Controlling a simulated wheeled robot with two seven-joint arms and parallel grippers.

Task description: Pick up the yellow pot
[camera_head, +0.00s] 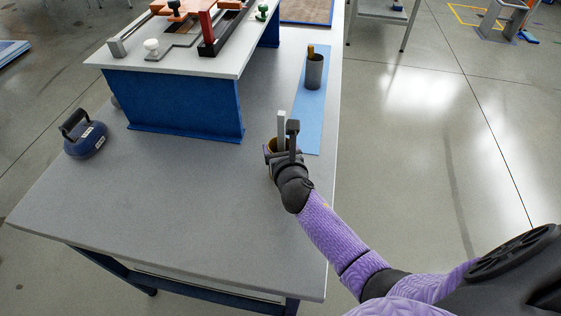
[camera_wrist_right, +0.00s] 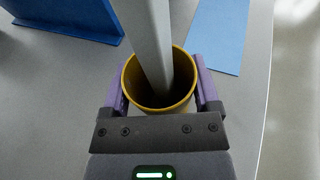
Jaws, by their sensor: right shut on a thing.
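The yellow pot (camera_wrist_right: 130,80) sits between the fingers of my right gripper (camera_wrist_right: 162,88) in the right wrist view. It is round and open at the top, with a dark inside. In the head view my right gripper (camera_head: 283,150) is over the grey table and hides most of the pot (camera_head: 270,145). The gripper is shut on the pot, with a finger on each side. I cannot tell whether the pot touches the table. My left gripper is out of view.
A grey cup (camera_head: 314,72) with a yellow item in it stands on a blue mat (camera_head: 312,112) behind the gripper. A white-topped blue stand (camera_head: 172,105) with tools is at the back. A dark blue kettlebell-like weight (camera_head: 86,143) sits at left. The table's (camera_head: 180,215) front is clear.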

